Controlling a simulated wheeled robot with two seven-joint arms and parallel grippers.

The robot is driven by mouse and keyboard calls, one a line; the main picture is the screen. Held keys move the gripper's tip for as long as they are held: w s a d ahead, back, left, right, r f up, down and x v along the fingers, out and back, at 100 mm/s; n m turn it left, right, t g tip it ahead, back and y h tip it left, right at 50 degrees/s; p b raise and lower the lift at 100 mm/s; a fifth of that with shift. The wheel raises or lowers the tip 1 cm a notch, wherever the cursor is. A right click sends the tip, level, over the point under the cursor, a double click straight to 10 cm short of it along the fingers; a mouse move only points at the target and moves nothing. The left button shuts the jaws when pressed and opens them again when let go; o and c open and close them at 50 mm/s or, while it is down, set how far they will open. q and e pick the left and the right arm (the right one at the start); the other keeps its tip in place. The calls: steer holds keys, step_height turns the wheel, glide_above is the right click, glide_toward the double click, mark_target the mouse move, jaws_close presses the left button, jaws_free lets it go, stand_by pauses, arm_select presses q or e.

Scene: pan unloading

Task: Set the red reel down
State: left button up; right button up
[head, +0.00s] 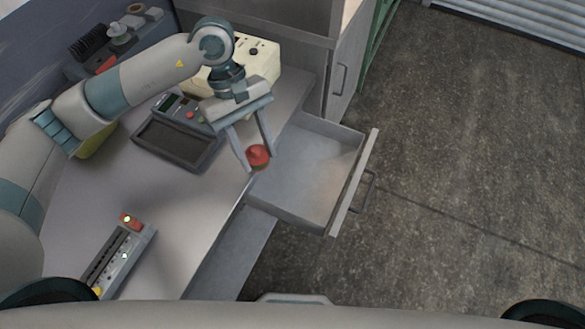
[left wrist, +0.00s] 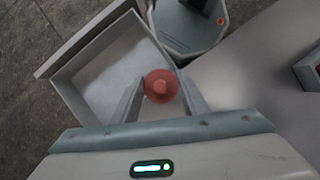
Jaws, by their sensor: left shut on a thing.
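The red reel (head: 258,156) is a small round red piece with a raised knob in its middle. It is held between the fingertips of my left gripper (head: 256,160), which is shut on it. In the head view they are over the side where the bench top meets the open drawer (head: 300,213). In the left wrist view the reel (left wrist: 161,87) sits between the two fingers, with the empty drawer (left wrist: 112,72) behind it to the left and the bench top (left wrist: 250,85) to the right. My right gripper is not in view.
A grey device with a shallow tray (head: 172,143) stands on the bench left of my gripper. A cream box (head: 262,72) is behind it. A slotted strip with lights (head: 118,262) lies at the front. The bench between is clear. A cabinet (head: 340,80) stands behind the drawer.

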arm_select(q)
steer(key=s+d+n+t, duration=0.1)
steer(key=d+n+t, duration=0.1)
steer(key=d+n, duration=0.4)
steer(key=s+d+f+n+t+h+b, duration=0.1)
steer(key=s+d+n+t, duration=0.1)
steer(key=d+n, duration=0.5)
steer(key=shift+d+f+t+b, duration=0.3)
steer(key=shift+d, duration=2.55)
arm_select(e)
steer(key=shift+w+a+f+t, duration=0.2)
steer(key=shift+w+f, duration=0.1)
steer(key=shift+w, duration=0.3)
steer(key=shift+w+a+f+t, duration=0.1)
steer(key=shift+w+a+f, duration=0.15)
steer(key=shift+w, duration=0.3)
arm_select(q)
steer(key=shift+a, duration=0.1)
